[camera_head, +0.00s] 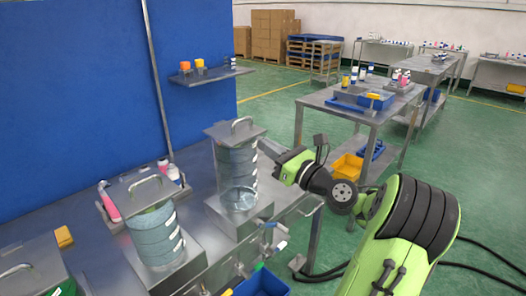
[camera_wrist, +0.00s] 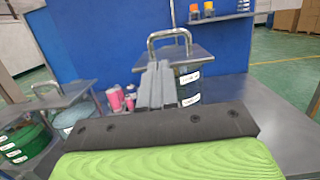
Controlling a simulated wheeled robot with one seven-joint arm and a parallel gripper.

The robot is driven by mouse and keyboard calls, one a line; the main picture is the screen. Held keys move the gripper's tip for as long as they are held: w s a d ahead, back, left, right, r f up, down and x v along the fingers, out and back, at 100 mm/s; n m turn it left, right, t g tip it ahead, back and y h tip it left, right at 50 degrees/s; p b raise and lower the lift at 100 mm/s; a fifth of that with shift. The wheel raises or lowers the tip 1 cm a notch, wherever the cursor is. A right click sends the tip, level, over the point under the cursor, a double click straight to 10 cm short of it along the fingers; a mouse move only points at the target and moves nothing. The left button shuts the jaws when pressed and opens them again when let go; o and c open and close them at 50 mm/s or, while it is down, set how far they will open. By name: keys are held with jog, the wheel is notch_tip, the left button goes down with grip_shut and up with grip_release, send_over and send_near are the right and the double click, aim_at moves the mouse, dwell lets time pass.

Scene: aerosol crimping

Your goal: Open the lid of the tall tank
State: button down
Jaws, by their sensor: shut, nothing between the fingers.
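The tall tank (camera_head: 238,165) is a clear ringed cylinder on a steel block at the bench's right part. Its flat square metal lid (camera_head: 222,131) lies over the top, with a bar handle (camera_head: 241,122) standing up from it. In the wrist view the lid (camera_wrist: 203,56) and handle (camera_wrist: 170,36) are just beyond my fingers. My gripper (camera_head: 264,147) reaches in from the right, close to the lid's right edge. In the wrist view my gripper (camera_wrist: 157,68) has its fingers together and empty, in front of the handle. Whether the fingertips touch the lid is unclear.
A shorter lidded tank (camera_head: 155,235) stands to the left, with pink bottles (camera_head: 110,203) behind it. Another lid (camera_head: 25,268) is at lower left. A wall shelf (camera_head: 212,75) holds small jars behind the tall tank. A blue bin (camera_head: 262,284) sits below the bench front.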

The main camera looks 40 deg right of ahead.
aim_at(234, 123)
jog(key=w+r, duration=0.1)
jog(key=w, duration=0.6)
jog(key=shift+w+r+b, duration=0.2)
jog(key=shift+b, duration=0.1)
jog(key=shift+a+r+p, duration=0.15)
jog(key=shift+p, duration=0.15)
jog(key=shift+r+g+p, duration=0.3)
jog(key=shift+r+p, duration=0.05)
jog(key=shift+p, duration=0.9)
